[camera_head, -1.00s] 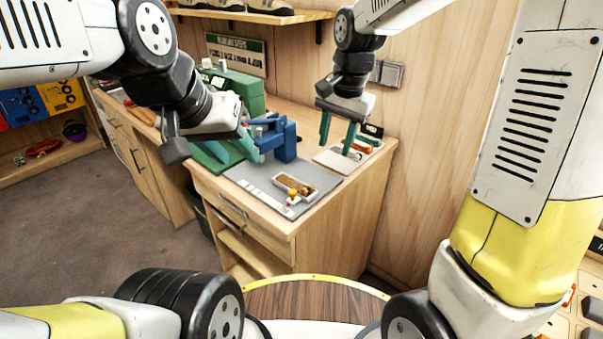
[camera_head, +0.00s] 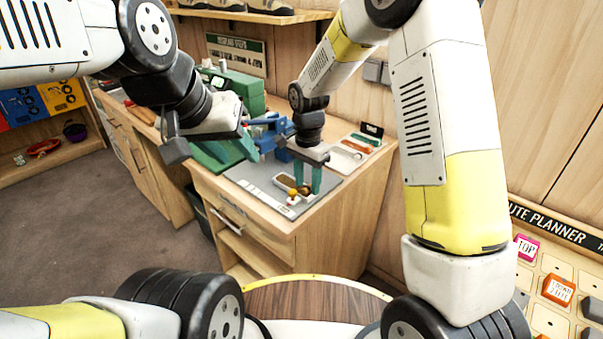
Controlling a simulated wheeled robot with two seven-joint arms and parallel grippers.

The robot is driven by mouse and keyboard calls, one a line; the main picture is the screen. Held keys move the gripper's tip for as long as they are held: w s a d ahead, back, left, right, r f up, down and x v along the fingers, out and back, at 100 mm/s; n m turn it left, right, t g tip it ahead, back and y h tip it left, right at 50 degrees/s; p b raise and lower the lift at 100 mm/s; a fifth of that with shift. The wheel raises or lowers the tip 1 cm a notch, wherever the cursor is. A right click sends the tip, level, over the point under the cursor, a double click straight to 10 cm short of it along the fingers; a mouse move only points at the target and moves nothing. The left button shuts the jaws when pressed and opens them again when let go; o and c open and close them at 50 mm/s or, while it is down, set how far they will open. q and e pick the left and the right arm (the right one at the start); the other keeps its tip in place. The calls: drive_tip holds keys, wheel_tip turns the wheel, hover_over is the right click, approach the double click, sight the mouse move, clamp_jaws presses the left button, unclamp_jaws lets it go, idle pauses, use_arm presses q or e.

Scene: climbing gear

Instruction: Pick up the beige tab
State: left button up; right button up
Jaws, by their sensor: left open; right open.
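A small white tray (camera_head: 280,183) lies on the grey mat with small brown and tan pieces in it. I cannot clearly make out which piece is the beige tab; it is too small or partly hidden. My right gripper (camera_head: 308,187) is open and points down at the tray's right end, its green fingers hiding part of the tray. I cannot tell whether the fingers touch anything. My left gripper (camera_head: 238,152) is open and empty, tilted over the left part of the bench, beside a blue vise-like tool (camera_head: 270,132).
The grey mat (camera_head: 262,176) covers the front of the wooden bench. A small yellow-orange knob (camera_head: 293,196) stands by the tray. A green machine (camera_head: 240,88) stands behind. A pale board (camera_head: 345,155) with an orange-brown item (camera_head: 357,146) lies at the right.

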drive_tip(key=shift+f, duration=0.3)
clamp_jaws()
drive_tip(key=shift+r, duration=0.1)
